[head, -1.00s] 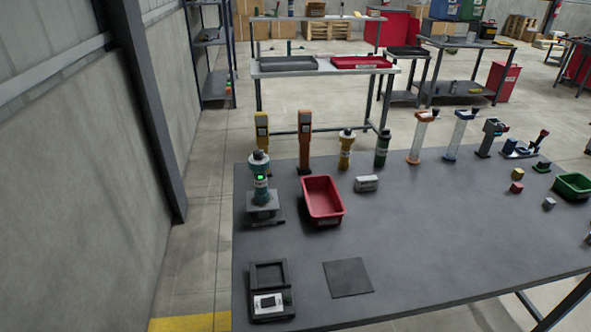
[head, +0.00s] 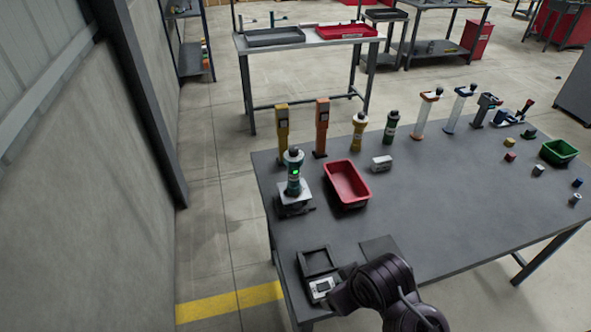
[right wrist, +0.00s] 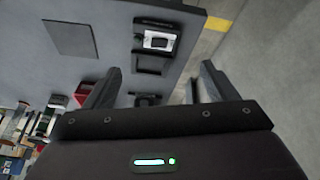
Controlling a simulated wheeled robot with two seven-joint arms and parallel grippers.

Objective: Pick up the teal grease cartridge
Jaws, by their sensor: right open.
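The teal cartridge (head: 293,180), a cylinder with a pale collar and dark cap, stands upright on a grey block-like stand (head: 294,204) at the table's left end. A green light shows on its front. In the right wrist view I cannot make the cartridge out; a dark piece, possibly the stand, shows between the fingers. My right gripper (right wrist: 160,68) is open and empty, its two fingers well apart. In the head view my right arm reaches in over the near left corner of the table; its fingers are not clear there. My left gripper is not in view.
A red bin (head: 346,184) stands just right of the stand. A black tray with a small display unit (head: 320,286) and a dark mat (head: 379,248) lie nearer. Yellow (head: 358,131) and dark green (head: 391,126) cylinders stand along the back edge. The table's middle is clear.

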